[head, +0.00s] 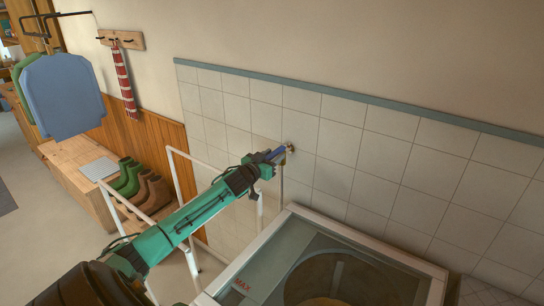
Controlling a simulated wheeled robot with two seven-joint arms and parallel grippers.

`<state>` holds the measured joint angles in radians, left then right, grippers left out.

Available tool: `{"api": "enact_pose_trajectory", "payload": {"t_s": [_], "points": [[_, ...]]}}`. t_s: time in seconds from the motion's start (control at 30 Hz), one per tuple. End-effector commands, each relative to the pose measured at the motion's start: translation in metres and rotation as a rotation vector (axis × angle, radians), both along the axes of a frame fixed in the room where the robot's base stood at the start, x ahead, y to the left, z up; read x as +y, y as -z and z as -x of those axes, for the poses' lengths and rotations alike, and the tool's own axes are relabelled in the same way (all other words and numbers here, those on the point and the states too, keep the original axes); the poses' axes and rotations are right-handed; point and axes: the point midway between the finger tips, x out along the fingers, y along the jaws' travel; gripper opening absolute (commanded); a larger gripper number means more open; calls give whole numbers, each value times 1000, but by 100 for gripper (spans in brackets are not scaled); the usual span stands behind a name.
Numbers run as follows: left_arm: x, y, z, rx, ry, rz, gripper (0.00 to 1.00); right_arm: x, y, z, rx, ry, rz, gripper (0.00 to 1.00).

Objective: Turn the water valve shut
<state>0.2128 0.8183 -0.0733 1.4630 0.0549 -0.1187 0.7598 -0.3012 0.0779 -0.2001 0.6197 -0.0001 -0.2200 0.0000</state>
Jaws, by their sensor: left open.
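The water valve (290,148) is a small brownish fitting on the white tiled wall, near the middle of the head view. My left gripper (277,157) reaches up from the lower left and is right beside the valve. It is open. A narrow blue piece shows at its fingertips, close to the valve; I cannot tell whether it is the valve's handle or part of my finger. The gripper hides part of the valve, so contact is unclear. My right gripper is not in view.
A white-framed machine (418,264) with a glass top marked MAX stands below the valve. A white rail frame (173,180) stands behind my left arm. Boots (127,178), a wooden bench (78,196) and hanging blue cloth (62,95) are at the left.

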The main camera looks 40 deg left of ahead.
Motion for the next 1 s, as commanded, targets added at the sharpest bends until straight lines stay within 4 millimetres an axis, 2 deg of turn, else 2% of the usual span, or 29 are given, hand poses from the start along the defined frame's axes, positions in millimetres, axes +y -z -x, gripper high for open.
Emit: {"api": "enact_pose_trajectory", "payload": {"t_s": [0.17,0.4,0.77,1.0], "points": [[0,0,0,0,0,0,42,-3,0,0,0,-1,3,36],[0,0,0,0,0,0,0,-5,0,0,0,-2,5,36],[2,0,1,1,19,-3,0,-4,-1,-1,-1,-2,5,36],[7,-1,5,3,108,-7,0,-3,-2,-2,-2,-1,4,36]]}}
